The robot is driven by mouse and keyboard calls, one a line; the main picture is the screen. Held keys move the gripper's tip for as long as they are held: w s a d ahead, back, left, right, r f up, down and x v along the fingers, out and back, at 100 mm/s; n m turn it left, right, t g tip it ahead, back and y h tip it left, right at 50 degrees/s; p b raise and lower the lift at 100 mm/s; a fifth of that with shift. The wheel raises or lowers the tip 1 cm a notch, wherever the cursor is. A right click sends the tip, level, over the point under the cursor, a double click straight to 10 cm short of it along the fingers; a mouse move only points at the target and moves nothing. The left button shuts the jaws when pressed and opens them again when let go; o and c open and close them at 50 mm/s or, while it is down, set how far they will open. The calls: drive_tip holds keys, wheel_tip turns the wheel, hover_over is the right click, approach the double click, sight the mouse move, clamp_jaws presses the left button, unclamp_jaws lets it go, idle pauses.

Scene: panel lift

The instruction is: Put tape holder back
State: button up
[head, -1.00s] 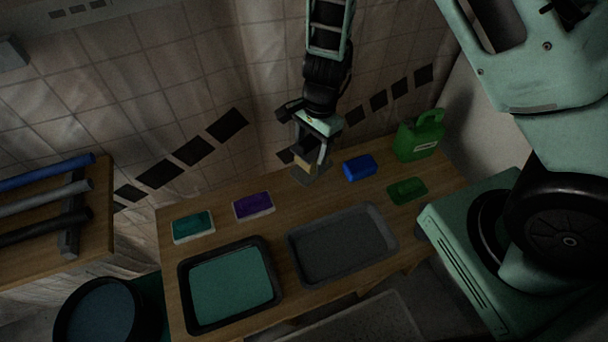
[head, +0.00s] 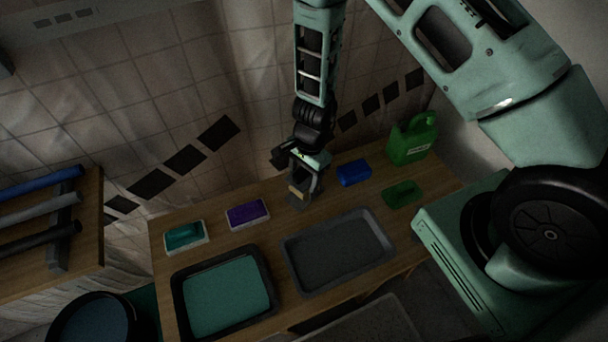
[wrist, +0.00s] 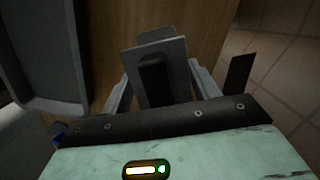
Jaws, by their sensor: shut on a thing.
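The tape holder (head: 299,199) is a small grey piece with a tan part on it. My gripper (head: 304,184) is shut on it and points down over the back of the wooden table, between a purple block and a blue block. In the wrist view the tape holder (wrist: 153,58) shows as grey plates with a dark block in front, between the two fingers of my gripper (wrist: 158,92). Its lower edge is close to the tabletop; I cannot tell whether it touches.
On the table (head: 218,251) are the purple block (head: 247,213), the blue block (head: 354,173), a teal block (head: 185,236), a green piece (head: 403,194), a green jug (head: 412,140), a grey tray (head: 338,250) and a dark tray of teal liquid (head: 226,293). The tiled wall stands close behind.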

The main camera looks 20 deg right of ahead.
drive_tip(key=o, duration=1)
drive_tip(key=shift+r, duration=0.1)
drive_tip(key=r, duration=0.3)
drive_tip(key=d+r+p, duration=0.1)
drive_tip(key=r, duration=0.7)
drive_tip(key=shift+w+d+r, duration=0.2)
drive_tip(key=shift+w+d, duration=0.1)
drive_tip(key=s+a+r+n+y, duration=0.1)
drive_tip(key=s+a+r+n, duration=0.85)
drive_tip(key=r, duration=0.35)
drive_tip(key=s+r+n, duration=0.2)
drive_tip(key=s+n, duration=0.2)
drive_tip(key=s+d+r+n+h, duration=0.1)
drive_tip(key=s+r+n, duration=0.2)
drive_tip(key=s+n, duration=0.1)
drive_tip(key=s+d+r+n+h, duration=0.1)
drive_tip(key=s+r+n, duration=0.2)
drive_tip(key=s+n, duration=0.1)
drive_tip(key=shift+r+t, duration=0.1)
drive_tip(key=shift+t, duration=0.2)
